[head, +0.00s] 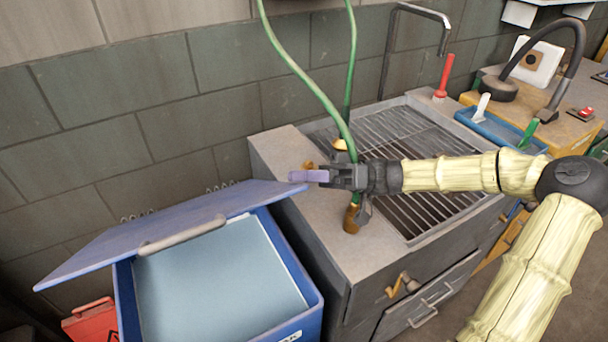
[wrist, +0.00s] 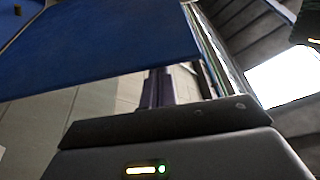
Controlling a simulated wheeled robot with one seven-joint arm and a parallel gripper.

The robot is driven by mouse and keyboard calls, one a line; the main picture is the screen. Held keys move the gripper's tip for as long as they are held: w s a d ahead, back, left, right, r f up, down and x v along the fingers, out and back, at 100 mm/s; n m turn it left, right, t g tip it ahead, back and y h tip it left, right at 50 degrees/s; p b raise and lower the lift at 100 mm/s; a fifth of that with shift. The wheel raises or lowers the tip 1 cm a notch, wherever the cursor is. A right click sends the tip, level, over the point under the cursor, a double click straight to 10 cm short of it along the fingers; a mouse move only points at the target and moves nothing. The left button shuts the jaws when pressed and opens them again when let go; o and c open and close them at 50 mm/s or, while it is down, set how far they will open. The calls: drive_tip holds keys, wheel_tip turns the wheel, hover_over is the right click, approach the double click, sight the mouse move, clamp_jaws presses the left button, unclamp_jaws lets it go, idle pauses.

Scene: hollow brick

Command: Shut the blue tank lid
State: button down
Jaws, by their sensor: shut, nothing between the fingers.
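The blue tank (head: 318,305) stands at the lower left in the head view, with pale blue contents or an inner surface showing inside. Its blue lid (head: 185,222) is raised and tilted over the back of the tank, with a grey bar handle (head: 182,236). My gripper (head: 298,176) is shut and empty, its purple fingertips at the lid's upper right corner. I cannot tell whether they touch it. In the wrist view the lid (wrist: 100,45) fills the upper left, close to the fingers (wrist: 155,88).
A grey counter (head: 290,165) with a slatted sink grate (head: 400,140) stands right of the tank. A green hose (head: 305,80) hangs down behind my gripper. A red object (head: 90,322) lies left of the tank. A tiled wall (head: 140,100) closes the back.

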wheel_tip(320, 180, up, 4)
drive_tip(key=w+a+p, duration=0.1)
drive_tip(key=w+p, duration=0.1)
drive_tip(key=p, duration=0.1)
drive_tip(key=f+b+v, duration=0.1)
drive_tip(key=v, duration=0.9)
drive_tip(key=shift+a, duration=0.1)
